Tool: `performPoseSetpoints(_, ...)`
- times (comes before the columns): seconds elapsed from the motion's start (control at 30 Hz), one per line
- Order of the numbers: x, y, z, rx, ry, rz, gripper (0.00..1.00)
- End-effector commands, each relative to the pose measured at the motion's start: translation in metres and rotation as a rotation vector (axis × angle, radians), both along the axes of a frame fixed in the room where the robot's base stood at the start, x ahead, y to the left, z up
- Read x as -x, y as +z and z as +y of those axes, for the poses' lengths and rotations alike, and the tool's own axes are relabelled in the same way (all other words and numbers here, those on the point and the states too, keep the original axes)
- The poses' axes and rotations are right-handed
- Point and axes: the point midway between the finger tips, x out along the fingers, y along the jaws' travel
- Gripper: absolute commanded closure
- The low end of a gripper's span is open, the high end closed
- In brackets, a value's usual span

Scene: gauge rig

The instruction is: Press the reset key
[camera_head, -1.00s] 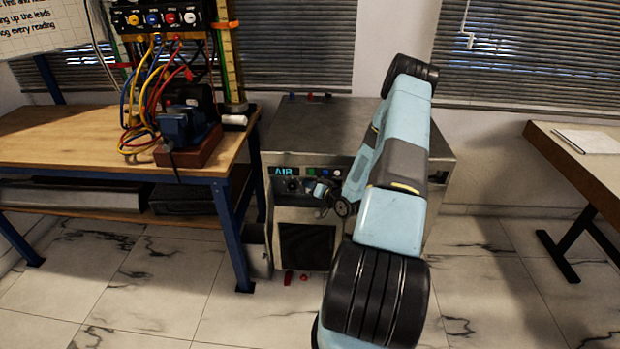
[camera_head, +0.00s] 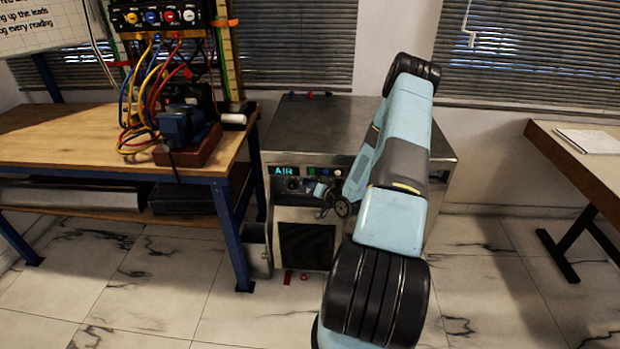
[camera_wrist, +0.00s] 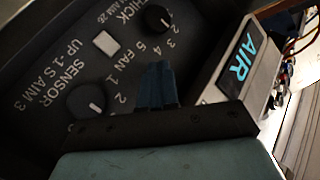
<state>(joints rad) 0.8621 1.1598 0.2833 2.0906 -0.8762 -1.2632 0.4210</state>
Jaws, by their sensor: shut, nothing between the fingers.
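The steel cabinet (camera_head: 300,130) has a dark control panel with a lit AIR display (camera_head: 285,171) and a few small coloured keys (camera_head: 324,173). In the wrist view the panel shows a white square key (camera_wrist: 106,42), two black knobs (camera_wrist: 85,100) and white lettering such as FAN and SENSOR. No key label reading reset can be made out. My gripper (camera_wrist: 157,85) is shut and empty, its blue fingertips in front of the panel, between the white key and the AIR display (camera_wrist: 240,60). In the head view it is small at the panel (camera_head: 322,189); contact cannot be told.
A wooden workbench (camera_head: 60,150) with coloured leads (camera_head: 140,95) and a blue vise-like device (camera_head: 182,126) stands left of the cabinet. Another table (camera_head: 590,165) is at the right. Tiled floor lies open between cabinet and right table.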

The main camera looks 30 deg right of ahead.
Motion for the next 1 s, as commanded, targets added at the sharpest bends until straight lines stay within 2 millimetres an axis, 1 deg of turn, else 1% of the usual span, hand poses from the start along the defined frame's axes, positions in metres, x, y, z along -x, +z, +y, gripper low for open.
performPoseSetpoints(0.03, -0.005, 0.014, -0.005, 0.016, -0.007, -0.034, 1.00)
performPoseSetpoints(0.4, 0.022, 0.009, 0.014, 0.014, -0.001, -0.023, 1.00)
performPoseSetpoints(0.5, 0.027, 0.009, 0.018, 0.013, -0.001, -0.022, 1.00)
performPoseSetpoints(1.0, 0.030, 0.008, 0.021, 0.013, 0.002, -0.019, 1.00)
